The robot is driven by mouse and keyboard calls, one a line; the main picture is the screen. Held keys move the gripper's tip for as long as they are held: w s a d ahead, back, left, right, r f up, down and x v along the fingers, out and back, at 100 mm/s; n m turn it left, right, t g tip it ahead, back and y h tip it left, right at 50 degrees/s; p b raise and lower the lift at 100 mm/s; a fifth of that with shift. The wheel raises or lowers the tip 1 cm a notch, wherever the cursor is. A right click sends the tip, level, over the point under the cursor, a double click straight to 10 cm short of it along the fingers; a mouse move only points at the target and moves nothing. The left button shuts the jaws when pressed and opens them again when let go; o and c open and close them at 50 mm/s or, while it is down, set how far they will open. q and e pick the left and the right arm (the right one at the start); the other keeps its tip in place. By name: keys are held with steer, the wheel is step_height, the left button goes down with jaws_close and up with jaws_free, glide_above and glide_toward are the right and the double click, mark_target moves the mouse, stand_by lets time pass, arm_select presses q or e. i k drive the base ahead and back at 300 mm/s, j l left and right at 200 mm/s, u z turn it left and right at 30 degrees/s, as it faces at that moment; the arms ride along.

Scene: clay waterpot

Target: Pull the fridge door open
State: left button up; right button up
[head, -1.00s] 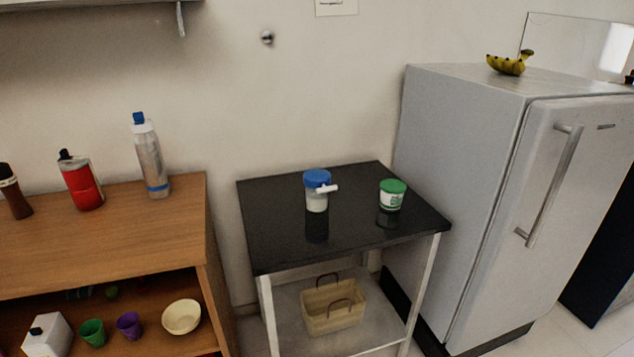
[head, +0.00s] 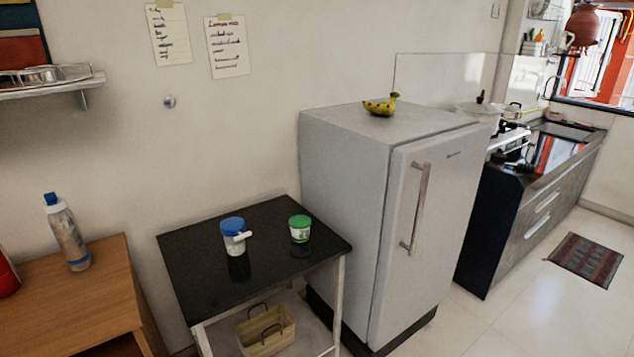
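The fridge (head: 345,170) is a pale grey, single-door unit against the wall, right of the middle of the head view. Its door (head: 450,200) faces front right and looks shut. A long vertical metal handle (head: 418,208) runs along the door's left side. A bunch of bananas (head: 380,105) lies on the fridge top. Neither of my grippers shows in the head view.
A small black-topped table (head: 205,275) stands left of the fridge with a blue-lidded jar (head: 233,236) and a green-lidded tub (head: 299,229). A wooden cabinet (head: 75,300) is at left. A kitchen counter (head: 500,220) stands to the right. Floor (head: 500,325) before the fridge is clear.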

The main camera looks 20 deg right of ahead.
mark_target(434, 181)
steer(key=z, duration=1.3)
